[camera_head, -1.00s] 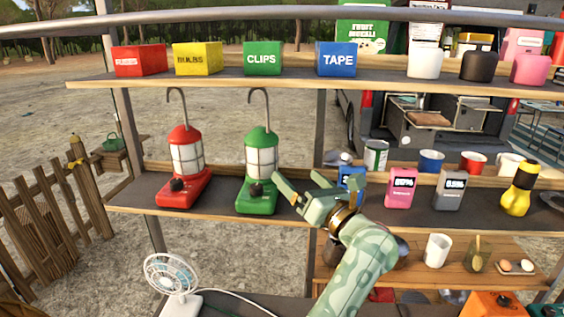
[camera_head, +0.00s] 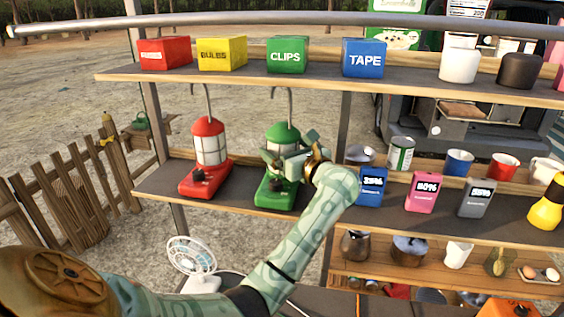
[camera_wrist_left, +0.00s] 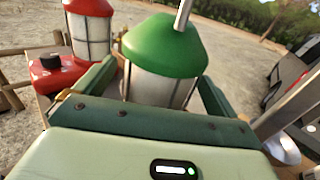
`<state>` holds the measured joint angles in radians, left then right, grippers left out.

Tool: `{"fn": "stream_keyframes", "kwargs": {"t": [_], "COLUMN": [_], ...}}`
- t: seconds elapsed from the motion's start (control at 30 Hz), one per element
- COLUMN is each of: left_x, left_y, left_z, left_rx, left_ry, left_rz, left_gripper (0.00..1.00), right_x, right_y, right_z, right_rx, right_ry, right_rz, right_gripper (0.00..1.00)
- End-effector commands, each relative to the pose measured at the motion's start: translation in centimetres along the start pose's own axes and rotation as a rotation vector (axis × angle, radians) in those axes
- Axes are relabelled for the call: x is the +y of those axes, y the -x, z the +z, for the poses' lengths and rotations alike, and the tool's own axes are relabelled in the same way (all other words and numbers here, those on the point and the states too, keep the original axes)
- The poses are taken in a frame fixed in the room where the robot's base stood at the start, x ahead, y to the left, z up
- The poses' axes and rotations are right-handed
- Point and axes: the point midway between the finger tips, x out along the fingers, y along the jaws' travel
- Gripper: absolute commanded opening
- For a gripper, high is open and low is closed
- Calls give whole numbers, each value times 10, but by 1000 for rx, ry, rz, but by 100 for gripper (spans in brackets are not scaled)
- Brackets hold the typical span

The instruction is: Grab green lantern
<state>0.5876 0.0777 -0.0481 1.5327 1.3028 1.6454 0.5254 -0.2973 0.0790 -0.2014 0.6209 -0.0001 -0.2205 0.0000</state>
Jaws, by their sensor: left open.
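The green lantern (camera_head: 275,192) stands upright on the middle shelf, with a green cap, a caged pale globe and a hook on top. My left gripper (camera_head: 284,160) is at its globe, open, and hides part of it. In the left wrist view the lantern's green cap (camera_wrist_left: 165,45) and globe show between the two open fingers (camera_wrist_left: 157,88). I cannot tell whether either finger touches it. The lantern's base is hidden in that view. My right gripper is not in view.
A red lantern (camera_head: 205,180) stands just left of the green one. Coloured boxes, including the green CLIPS box (camera_head: 287,56), sit on the shelf above. A blue device (camera_head: 371,187) stands to the right. A white fan (camera_head: 192,260) is below.

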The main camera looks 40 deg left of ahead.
Motion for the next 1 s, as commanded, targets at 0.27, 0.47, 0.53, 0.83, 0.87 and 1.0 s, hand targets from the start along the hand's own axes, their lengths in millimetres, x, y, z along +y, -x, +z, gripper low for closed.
{"fn": "stream_keyframes", "kwargs": {"t": [0.27,0.47,0.53,0.83,0.87,1.0], "left_x": [1,1,1,1,1,0], "left_y": [-28,-27,-27,-27,-27,-27], "left_z": [2,1,1,2,2,2], "left_rx": [0,0,0,-3,-3,-3], "left_ry": [0,0,0,0,0,0], "left_rz": [-1,-1,-1,0,0,0], "left_gripper": [95,84,65,26,26,26], "right_x": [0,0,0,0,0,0], "right_y": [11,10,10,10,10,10], "right_z": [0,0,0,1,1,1], "right_rx": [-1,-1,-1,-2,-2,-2], "right_ry": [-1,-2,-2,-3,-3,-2], "right_rz": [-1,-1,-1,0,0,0], "right_gripper": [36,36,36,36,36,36]}}
